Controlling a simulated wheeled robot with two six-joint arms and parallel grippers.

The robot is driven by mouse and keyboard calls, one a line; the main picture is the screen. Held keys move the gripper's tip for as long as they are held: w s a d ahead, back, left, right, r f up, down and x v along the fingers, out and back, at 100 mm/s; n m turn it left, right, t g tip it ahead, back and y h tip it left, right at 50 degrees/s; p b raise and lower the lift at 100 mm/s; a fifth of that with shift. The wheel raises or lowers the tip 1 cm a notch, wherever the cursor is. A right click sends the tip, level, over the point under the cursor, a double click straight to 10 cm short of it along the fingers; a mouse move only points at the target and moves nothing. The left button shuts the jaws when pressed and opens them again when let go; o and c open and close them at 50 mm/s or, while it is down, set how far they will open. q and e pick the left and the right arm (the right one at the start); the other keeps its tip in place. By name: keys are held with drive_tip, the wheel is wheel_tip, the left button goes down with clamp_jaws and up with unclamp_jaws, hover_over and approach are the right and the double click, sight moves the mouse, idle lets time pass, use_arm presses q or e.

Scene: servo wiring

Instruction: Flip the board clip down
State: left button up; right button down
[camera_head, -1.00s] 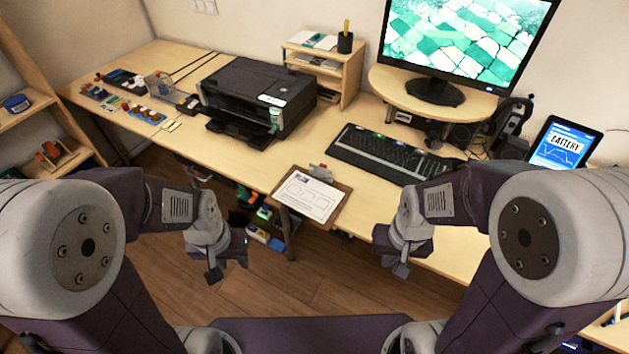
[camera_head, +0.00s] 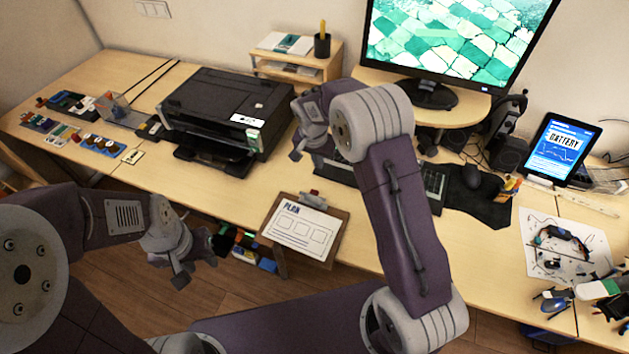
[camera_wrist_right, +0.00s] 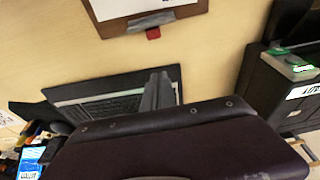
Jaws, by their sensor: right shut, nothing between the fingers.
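The clipboard (camera_head: 304,229) lies at the front edge of the desk with a "PLAN" sheet on it. Its grey clip with a red part (camera_head: 313,200) is at the board's far edge. In the right wrist view the clip (camera_wrist_right: 151,21) and its red tab (camera_wrist_right: 153,34) show at the top. I cannot tell the clip's exact tilt. My right gripper (camera_head: 296,154) is over the desk beyond the clip, apart from it; its fingers (camera_wrist_right: 157,90) are shut and empty. My left gripper (camera_head: 180,281) hangs in front of the desk, left of the clipboard; its finger gap is unclear.
The black printer (camera_head: 219,115) stands left of my right gripper. The keyboard (camera_head: 434,187) lies behind my right arm, below the monitor (camera_head: 455,40). A small shelf (camera_head: 293,65) stands behind. Bare desk lies between the printer and the clipboard.

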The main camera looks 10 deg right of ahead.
sight(314, 197)
drive_tip(key=x, duration=1)
drive_tip(key=shift+w, duration=0.15)
drive_tip(key=s+a, duration=0.1)
drive_tip(key=s+a+p, duration=0.1)
drive_tip(key=shift+s+r, duration=0.1)
drive_tip(key=shift+s, duration=0.2)
drive_tip(key=shift+s+a, duration=0.15)
drive_tip(key=shift+s, duration=0.25)
drive_tip(key=shift+w, duration=0.1)
